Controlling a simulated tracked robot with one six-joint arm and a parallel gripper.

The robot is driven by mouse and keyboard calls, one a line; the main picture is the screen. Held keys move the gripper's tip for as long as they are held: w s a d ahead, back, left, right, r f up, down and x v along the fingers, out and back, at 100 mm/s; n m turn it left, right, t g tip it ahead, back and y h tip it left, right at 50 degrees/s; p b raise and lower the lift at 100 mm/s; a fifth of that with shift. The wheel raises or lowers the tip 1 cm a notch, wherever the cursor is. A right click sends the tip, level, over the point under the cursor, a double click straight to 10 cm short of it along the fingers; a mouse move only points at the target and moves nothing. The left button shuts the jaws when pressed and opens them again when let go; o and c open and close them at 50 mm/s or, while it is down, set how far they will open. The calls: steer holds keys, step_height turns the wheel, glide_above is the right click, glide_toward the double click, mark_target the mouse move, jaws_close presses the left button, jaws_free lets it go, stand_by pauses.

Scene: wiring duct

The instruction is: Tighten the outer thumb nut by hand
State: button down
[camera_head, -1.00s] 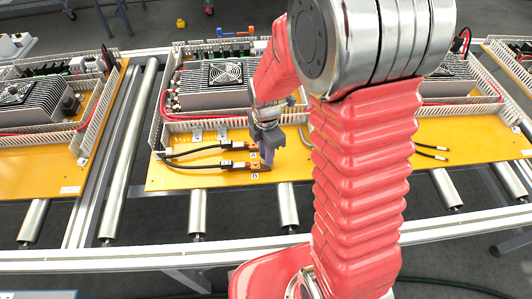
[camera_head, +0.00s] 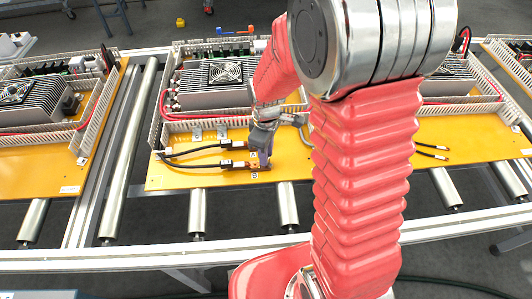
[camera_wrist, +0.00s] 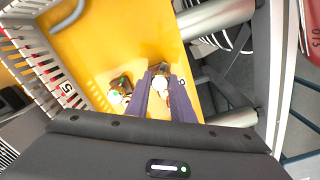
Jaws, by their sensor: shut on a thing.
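My gripper (camera_head: 264,161) points down at the outer cable end (camera_head: 233,164), the one nearer the front edge of the yellow board (camera_head: 205,179). In the wrist view my two purple fingers (camera_wrist: 162,84) stand on either side of the outer terminal and are shut on its thumb nut (camera_wrist: 161,84). The nut is small and partly hidden between the fingers. The inner terminal (camera_wrist: 120,90) lies just to the left, apart from the fingers. In the head view the inner cable end (camera_head: 228,145) lies behind the outer one, and my gripper hides the outer nut.
A slotted white duct wall (camera_wrist: 35,62) runs along the board's side. A finned unit with a fan (camera_head: 225,73) stands at the back of the board. Conveyor rollers (camera_head: 197,213) lie below the front edge. The board's front left is clear.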

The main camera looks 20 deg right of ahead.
steer(key=m, duration=0.4)
steer(key=shift+w+r+m, duration=0.1)
steer(key=shift+r+m, duration=0.05)
steer(key=shift+m, duration=0.15)
steer(key=m, duration=0.3)
steer(key=shift+a+m, duration=0.1)
steer(key=shift+m, duration=0.3)
steer(key=m, duration=0.9)
steer(key=shift+a, duration=0.1)
steer(key=m, duration=0.4)
steer(key=shift+m, duration=0.3)
steer(key=m, duration=0.3)
steer(key=shift+w+m, duration=0.1)
steer(key=shift+m, duration=0.2)
steer(key=m, duration=0.3)
steer(key=shift+m, duration=0.3)
steer(key=shift+w+m, duration=0.1)
steer(key=shift+m, duration=1.8)
